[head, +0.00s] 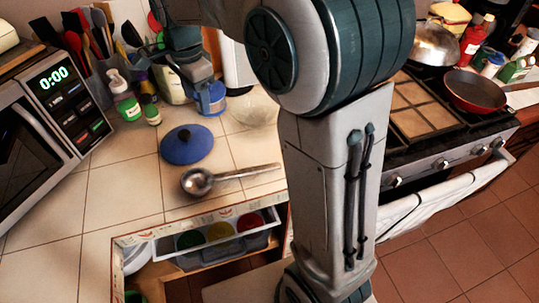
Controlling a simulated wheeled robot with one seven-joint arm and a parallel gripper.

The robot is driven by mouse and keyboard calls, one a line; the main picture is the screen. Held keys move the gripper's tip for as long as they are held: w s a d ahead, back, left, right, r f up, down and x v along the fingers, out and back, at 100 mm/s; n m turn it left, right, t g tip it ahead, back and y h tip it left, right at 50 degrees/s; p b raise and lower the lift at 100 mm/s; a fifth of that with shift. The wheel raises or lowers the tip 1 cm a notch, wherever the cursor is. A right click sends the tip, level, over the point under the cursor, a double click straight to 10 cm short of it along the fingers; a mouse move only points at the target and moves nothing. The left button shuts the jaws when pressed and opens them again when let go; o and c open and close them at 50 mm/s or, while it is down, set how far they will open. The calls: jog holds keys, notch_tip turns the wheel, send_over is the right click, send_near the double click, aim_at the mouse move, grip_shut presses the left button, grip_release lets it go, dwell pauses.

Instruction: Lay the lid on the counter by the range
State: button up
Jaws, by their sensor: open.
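A round blue lid (187,146) with a dark knob lies flat on the tiled counter (110,200), left of the range (440,130). My gripper (203,80) is open, up and behind the lid, apart from it. It hangs over or just in front of a blue container (212,98); I cannot tell if they touch. My arm hides part of the counter and the range's left side.
A metal ladle (198,182) lies in front of the lid, above an open drawer (215,240). Bottles (125,100) and a microwave (45,120) stand left. A clear bowl (252,108) is right of the container. A red pan (475,90) sits on the range.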

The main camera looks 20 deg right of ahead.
jog(key=s+d+f+n, duration=0.1)
jog(key=s+d+n, duration=0.2)
jog(key=s, duration=0.4)
jog(key=s+d+f+n+t, duration=0.1)
jog(key=s+d+f+n, duration=0.1)
jog(key=s+d+n, duration=0.2)
jog(key=s+d+f+n+t, duration=0.1)
jog(key=s+d+n, duration=0.3)
jog(key=s, duration=0.5)
jog(key=n, duration=0.2)
jog(key=shift+s+f+n, duration=0.25)
jog(key=shift+s+n, duration=0.05)
jog(key=shift+a, duration=0.1)
